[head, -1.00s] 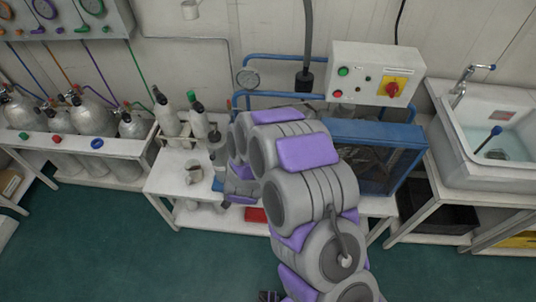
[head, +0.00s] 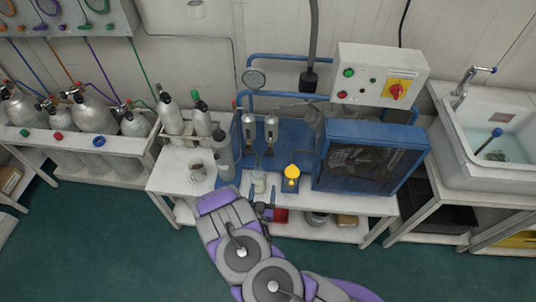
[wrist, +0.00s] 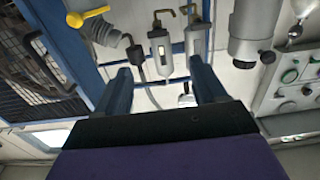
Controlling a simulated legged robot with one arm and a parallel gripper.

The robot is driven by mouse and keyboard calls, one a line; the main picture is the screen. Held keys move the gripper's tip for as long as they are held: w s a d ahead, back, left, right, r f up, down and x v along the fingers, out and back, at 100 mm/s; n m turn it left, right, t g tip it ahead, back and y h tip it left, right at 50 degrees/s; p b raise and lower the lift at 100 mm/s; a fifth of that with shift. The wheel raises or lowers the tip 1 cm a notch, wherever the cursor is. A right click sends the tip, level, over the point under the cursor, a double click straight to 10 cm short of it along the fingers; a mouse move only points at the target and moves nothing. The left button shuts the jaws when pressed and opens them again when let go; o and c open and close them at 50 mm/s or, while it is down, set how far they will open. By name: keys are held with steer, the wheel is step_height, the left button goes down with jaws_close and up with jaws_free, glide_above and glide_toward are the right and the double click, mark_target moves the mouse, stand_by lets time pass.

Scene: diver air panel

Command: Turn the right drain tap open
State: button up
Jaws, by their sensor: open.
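Two grey filter cylinders stand side by side on the blue compressor frame. In the head view the right filter (head: 271,130) and left filter (head: 249,127) have small dark drain taps below them. The wrist view looks upside down, so the right filter (wrist: 160,52) is the left one of the pair there. Its brass right drain tap (wrist: 163,13) shows at the top edge, and the left drain tap (wrist: 187,9) is beside it. My gripper (wrist: 160,70) is open and empty, its fingers apart below the filters in that picture, not touching either tap.
A yellow knob (head: 291,171) and a pale cup (head: 258,183) sit close to the taps. The caged fan (head: 370,160) stands to the right. Green floor lies clear in front.

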mark_target(269, 155)
steer(key=w, duration=0.5)
steer(key=w+d+b, duration=0.1)
steer(key=w, duration=0.5)
steer(key=w+b, duration=0.1)
steer(key=w, duration=0.4)
steer(key=shift+w+d, duration=0.15)
steer(key=shift+d, duration=0.05)
steer(key=shift+w+a+b, duration=0.1)
steer(key=shift+w+b, duration=0.2)
steer(key=shift+w, duration=0.15)
steer(key=shift+a, duration=0.1)
steer(key=shift+c, duration=0.4)
steer(key=c, duration=1)
